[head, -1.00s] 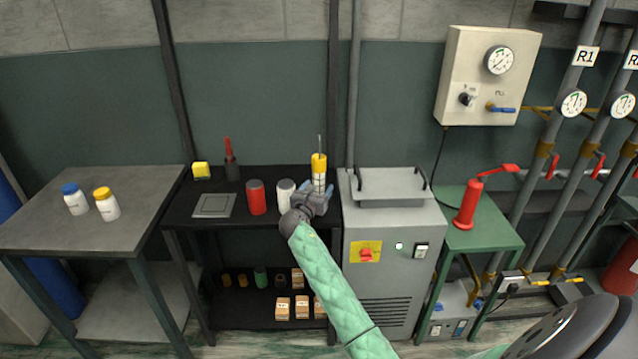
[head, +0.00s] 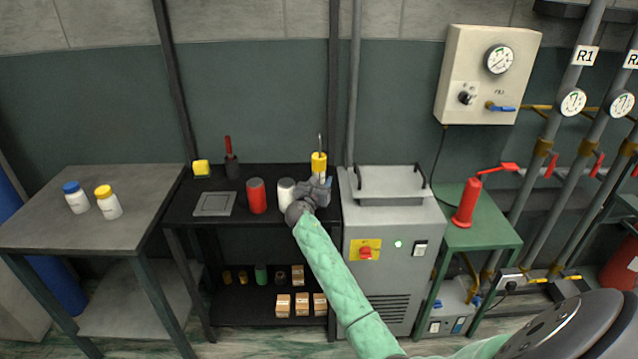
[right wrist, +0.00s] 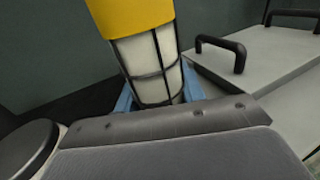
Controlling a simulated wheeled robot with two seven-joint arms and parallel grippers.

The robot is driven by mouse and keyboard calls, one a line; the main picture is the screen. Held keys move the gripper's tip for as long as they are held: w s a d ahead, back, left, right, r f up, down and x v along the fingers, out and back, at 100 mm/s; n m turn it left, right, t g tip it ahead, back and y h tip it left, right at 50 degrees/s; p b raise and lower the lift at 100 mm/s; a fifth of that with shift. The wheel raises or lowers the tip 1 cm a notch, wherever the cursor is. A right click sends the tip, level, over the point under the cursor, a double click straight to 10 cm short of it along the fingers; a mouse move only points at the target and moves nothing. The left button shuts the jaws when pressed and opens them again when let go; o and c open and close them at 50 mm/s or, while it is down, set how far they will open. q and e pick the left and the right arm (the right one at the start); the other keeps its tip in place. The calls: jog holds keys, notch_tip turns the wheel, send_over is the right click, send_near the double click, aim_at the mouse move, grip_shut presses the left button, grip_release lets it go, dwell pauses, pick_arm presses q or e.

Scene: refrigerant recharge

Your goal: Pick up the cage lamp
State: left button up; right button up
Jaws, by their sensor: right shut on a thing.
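The cage lamp (head: 319,163) has a yellow top with a hook and a white body behind a dark wire cage. It stands upright at the right end of the black shelf's top. In the right wrist view the lamp (right wrist: 148,62) rises between the blue fingertips. My right gripper (head: 318,188) is shut on the lamp's lower body. The gripper hides the lamp's base, so I cannot tell whether it touches the shelf. My left gripper is not in view.
A white can (head: 286,191) stands close left of my right gripper, with a red can (head: 257,196) beyond it. The grey machine (head: 392,235) with a handled lid is close on the right. A grey plate (head: 214,203) lies farther left on the black shelf (head: 184,207).

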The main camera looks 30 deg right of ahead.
aim_at(320, 170)
jog(key=shift+r, duration=0.6)
notch_tip(320, 170, up, 3)
jog(key=shift+r+b, duration=0.1)
jog(key=shift+b, duration=0.45)
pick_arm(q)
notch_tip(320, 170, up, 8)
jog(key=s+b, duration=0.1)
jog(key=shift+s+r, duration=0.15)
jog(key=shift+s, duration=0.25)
pick_arm(e)
jog(key=s+d+r, duration=0.6)
jog(key=s+d, duration=0.2)
jog(key=shift+s+r, duration=0.25)
jog(key=shift+r, duration=0.1)
jog(key=shift+r, duration=0.1)
